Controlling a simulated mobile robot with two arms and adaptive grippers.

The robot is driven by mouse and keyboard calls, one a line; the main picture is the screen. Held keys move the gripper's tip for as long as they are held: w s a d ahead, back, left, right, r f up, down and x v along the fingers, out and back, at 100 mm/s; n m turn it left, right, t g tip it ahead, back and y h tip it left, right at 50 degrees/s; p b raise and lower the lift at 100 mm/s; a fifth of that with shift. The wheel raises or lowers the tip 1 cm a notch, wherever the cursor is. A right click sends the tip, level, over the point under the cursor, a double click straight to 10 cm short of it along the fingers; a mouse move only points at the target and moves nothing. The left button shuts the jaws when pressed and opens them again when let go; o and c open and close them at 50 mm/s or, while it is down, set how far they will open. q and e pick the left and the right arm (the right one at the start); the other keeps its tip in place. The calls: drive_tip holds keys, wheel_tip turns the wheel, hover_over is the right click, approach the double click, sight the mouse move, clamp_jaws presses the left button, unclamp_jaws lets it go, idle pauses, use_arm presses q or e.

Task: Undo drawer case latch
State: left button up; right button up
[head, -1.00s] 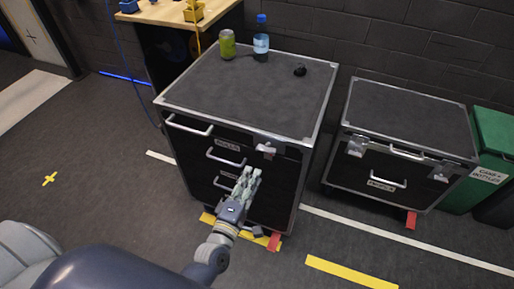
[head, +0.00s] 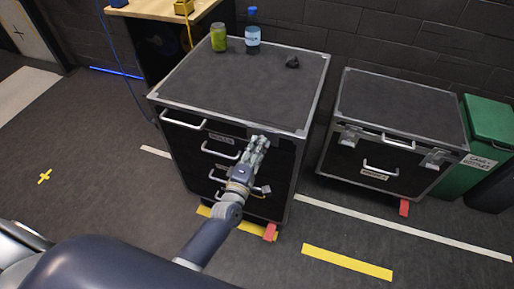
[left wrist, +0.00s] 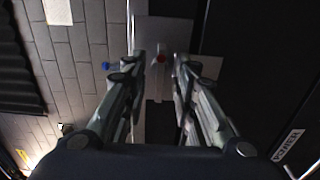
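The drawer case (head: 240,85) is a black flight case with metal edges, a grey top and several drawers with handles. My left gripper (head: 261,142) is at its upper front right, in front of the latch, which it mostly hides in the head view. In the left wrist view the pale latch plate (left wrist: 163,28) lies straight ahead. My left gripper (left wrist: 159,66) is open, with one finger on each side of the latch's narrow middle part, which has a red spot. I cannot tell whether the fingers touch it. My right gripper is not in view.
A lower black case (head: 395,125) with two latches and a green bin (head: 482,140) are to the right. Open floor lies in front.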

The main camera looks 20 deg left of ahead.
use_arm(q)
drive_tip(key=c, duration=0.4)
clamp_jaws()
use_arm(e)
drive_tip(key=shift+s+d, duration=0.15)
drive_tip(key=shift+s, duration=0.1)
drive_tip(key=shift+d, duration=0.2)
use_arm(q)
drive_tip(key=shift+m, duration=0.3)
drive_tip(key=m+p, duration=0.3)
drive_tip(key=m, duration=1.4)
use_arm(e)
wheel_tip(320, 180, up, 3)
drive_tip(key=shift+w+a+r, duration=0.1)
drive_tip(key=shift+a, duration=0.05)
use_arm(q)
drive_tip(key=shift+f+m, duration=0.1)
drive_tip(key=shift+m, duration=0.2)
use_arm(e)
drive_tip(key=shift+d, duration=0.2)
